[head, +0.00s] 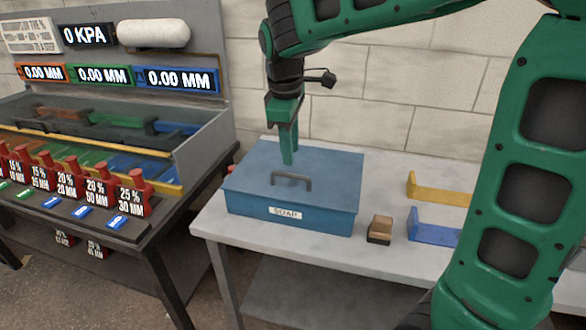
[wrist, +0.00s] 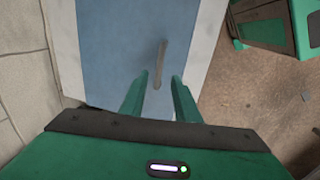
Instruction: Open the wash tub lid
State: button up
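The wash tub (head: 290,215) is a blue box with a "SOAP" label on its front, standing on the grey table. Its blue lid (head: 325,165) lies flat and closed on top. A dark bar handle (head: 291,179) stands on the lid; it also shows in the wrist view (wrist: 160,63), beyond my fingertips. My gripper (head: 289,160) points down over the rear part of the lid, behind the handle. In the wrist view my two green fingers (wrist: 158,82) are apart with nothing between them. Whether the fingertips touch the lid cannot be told.
A brush-like brown block (head: 380,229), a yellow bracket (head: 440,190) and a blue bracket (head: 434,228) lie right of the tub. A stone-block wall (head: 420,110) stands behind the table (head: 390,165). A test bench with gauges (head: 130,205) is at left.

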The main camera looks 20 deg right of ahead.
aim_at(292, 177)
jog(key=f, duration=0.4)
jog(key=w+d+f, duration=0.1)
jog(key=f, duration=0.2)
